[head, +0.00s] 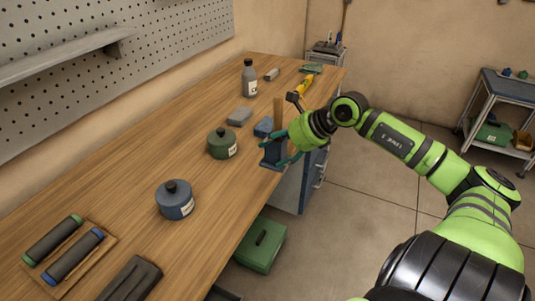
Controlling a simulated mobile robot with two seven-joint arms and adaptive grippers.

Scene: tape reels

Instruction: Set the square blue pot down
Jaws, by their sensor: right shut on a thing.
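The square blue pot (272,154) is at the right edge of the wooden workbench. My right gripper (281,150) reaches in from the right and is shut on it, with teal fingers around its sides. The fingers partly cover the pot. I cannot tell whether its base touches the bench top or hangs just above or beyond the edge. My left gripper is not in view.
On the workbench (130,152), a green round pot (222,145) and a blue round pot (175,202) stand to the left. A grey block (239,116) and a grey bottle (249,78) are farther back. A green box (262,246) is below the edge. Bare wood lies between them.

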